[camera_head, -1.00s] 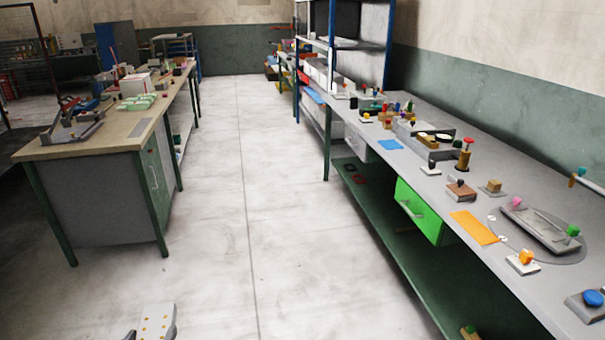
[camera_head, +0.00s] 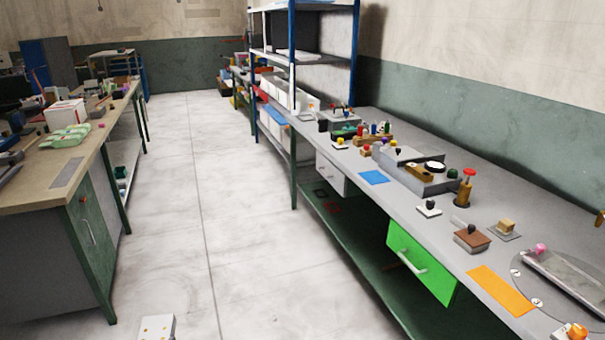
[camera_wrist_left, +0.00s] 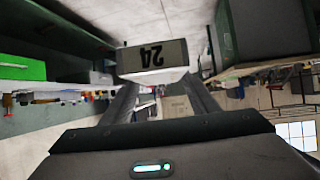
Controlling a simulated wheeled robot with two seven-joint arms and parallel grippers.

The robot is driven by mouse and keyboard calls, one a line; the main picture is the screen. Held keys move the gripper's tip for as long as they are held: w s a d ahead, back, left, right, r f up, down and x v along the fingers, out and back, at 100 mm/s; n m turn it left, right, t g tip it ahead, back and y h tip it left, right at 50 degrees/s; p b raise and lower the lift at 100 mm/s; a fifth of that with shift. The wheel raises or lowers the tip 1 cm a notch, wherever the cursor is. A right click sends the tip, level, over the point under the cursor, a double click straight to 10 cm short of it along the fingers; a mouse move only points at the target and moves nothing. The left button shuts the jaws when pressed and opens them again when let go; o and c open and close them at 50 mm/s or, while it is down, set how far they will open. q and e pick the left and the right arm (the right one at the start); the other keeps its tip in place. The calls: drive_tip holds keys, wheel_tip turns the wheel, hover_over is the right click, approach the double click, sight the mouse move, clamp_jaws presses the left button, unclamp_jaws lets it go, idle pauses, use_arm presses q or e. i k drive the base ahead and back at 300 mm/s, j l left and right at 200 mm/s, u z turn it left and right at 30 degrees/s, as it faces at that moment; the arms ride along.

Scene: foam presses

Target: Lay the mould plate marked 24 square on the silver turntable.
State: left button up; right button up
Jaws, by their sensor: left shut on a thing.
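The number appears upside down there. In the head view a pale piece with gold dots (camera_head: 157,328) shows at the bottom edge; I cannot tell whether it is this plate or part of my arm. A round grey disc (camera_head: 537,288), seemingly the turntable, lies on the right bench, cut off by the right edge. A grey rectangular fixture (camera_head: 573,277) with a pink knob lies on it. My right gripper is not in view.
The long right bench (camera_head: 400,205) carries an orange mat (camera_head: 501,290), a brown block (camera_head: 471,239) with a dark knob, and a red-topped post (camera_head: 466,187). A green drawer (camera_head: 421,264) juts out below. Clear floor (camera_head: 240,230) separates it from the left bench (camera_head: 40,180).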

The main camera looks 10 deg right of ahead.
sight(573, 278)
drive_tip(key=i+z, duration=0.3)
drive_tip(key=i, duration=0.55)
drive_tip(key=i+z, duration=0.25)
drive_tip(key=i, duration=0.65)
drive_tip(key=i+z, duration=0.15)
drive_tip(key=z, duration=0.2)
drive_tip(key=i+j+z, duration=0.15)
drive_tip(key=z, duration=0.25)
drive_tip(key=i+j+z, duration=0.1)
drive_tip(key=z, duration=0.4)
drive_tip(key=i+j+z, duration=0.1)
drive_tip(key=z, duration=0.35)
drive_tip(key=i+j+z, duration=0.1)
drive_tip(key=z, duration=0.4)
drive_tip(key=j+z, duration=0.25)
drive_tip(key=z, duration=0.25)
drive_tip(key=j+z, duration=0.2)
drive_tip(key=z, duration=0.3)
drive_tip(key=j+z, duration=0.3)
drive_tip(key=z, duration=0.15)
drive_tip(key=j+z, duration=0.3)
drive_tip(key=z, duration=0.15)
